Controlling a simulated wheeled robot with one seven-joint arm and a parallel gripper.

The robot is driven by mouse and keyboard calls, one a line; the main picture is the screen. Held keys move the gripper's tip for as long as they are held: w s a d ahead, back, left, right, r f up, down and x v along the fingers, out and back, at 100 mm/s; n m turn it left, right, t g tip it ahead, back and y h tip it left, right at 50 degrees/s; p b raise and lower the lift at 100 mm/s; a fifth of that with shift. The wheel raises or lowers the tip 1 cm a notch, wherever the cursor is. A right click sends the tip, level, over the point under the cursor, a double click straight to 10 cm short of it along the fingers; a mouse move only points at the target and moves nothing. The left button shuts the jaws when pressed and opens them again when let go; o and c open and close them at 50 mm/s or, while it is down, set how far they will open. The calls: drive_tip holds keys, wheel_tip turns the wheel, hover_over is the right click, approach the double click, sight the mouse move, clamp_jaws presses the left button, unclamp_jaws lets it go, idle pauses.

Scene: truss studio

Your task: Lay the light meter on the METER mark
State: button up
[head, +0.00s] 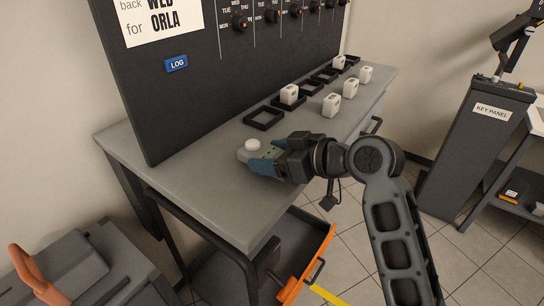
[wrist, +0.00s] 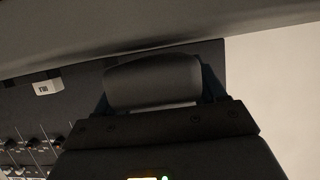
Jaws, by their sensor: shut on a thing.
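My gripper (head: 262,160) is over the left part of the grey bench (head: 190,175), its bluish fingers shut on a pale thing with a round white top (head: 252,146), which I take to be the light meter. In the wrist view a grey rounded body (wrist: 153,82) fills the space between the two fingers. I cannot tell whether it touches the bench top or hangs just above it. No mark reading METER can be made out in either view.
Black square frames (head: 264,118) and several white blocks (head: 331,104) stand along the bench to the right. A dark board (head: 200,90) with knobs rises behind. An orange-fronted drawer (head: 310,265) stands open below. A KEY PANEL pedestal (head: 470,150) is at the right. The bench's left end is clear.

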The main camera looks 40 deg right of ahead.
drive_tip(key=shift+f, duration=0.4)
drive_tip(key=shift+f, duration=0.1)
drive_tip(key=o, duration=1.2)
drive_tip(key=shift+o, duration=0.2)
drive_tip(key=shift+s+d, duration=0.1)
drive_tip(key=b+v, duration=0.1)
drive_tip(key=v, duration=1.1)
